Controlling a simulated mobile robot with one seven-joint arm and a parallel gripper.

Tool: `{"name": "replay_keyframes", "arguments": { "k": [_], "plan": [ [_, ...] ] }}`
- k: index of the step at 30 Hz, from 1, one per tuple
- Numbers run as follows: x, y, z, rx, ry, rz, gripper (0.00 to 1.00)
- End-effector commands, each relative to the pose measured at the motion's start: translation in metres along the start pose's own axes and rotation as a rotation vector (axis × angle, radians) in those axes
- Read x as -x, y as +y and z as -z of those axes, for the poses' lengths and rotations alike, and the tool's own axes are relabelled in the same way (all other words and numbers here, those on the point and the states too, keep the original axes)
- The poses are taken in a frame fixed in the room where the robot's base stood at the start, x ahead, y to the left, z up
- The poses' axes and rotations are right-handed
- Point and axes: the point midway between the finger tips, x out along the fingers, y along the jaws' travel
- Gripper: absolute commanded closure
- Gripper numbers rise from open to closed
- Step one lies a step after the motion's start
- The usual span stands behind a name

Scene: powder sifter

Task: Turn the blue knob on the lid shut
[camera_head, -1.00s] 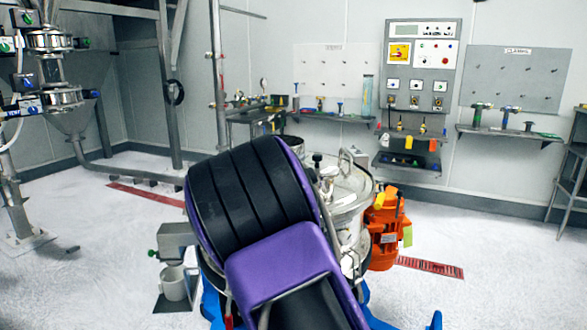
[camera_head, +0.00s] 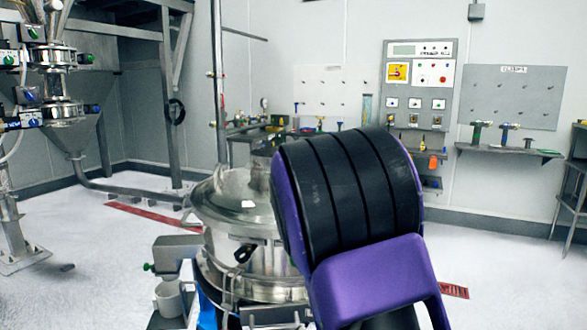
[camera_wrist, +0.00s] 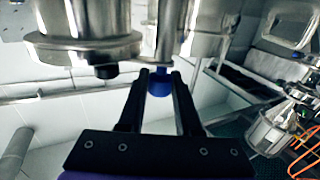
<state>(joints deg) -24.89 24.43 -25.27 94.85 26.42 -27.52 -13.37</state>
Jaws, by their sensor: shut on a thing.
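In the wrist view the blue knob (camera_wrist: 159,87) sits between the two dark fingertips of my gripper (camera_wrist: 159,76), which is shut on it. A metal stem or fitting runs up from the knob. A round steel flanged part (camera_wrist: 85,45) with a black knob under it is just left of the fingers. In the head view the steel sifter lid (camera_head: 235,197) shows left of my arm. My arm hides my gripper and the blue knob there.
A grey bracket (camera_head: 178,247) with a cup (camera_head: 170,298) stands left of the sifter. A steel pipe frame (camera_head: 168,90) is behind on the left. Tool shelves and a control panel (camera_head: 418,85) are at the back wall. The floor on the left is mostly clear.

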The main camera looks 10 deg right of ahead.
Motion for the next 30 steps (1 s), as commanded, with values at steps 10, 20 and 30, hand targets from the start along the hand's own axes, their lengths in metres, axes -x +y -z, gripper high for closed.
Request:
{"name": "replay_keyframes", "arguments": {
  "k": [10,20,30],
  "plan": [
    [0.0,0.0,-0.001,0.0,-0.002,0.001,1.0],
    [0.0,0.0,-0.001,0.0,-0.001,0.001,0.37],
    [0.017,-0.001,0.001,-0.002,0.001,0.003,0.37]
  ]
}}
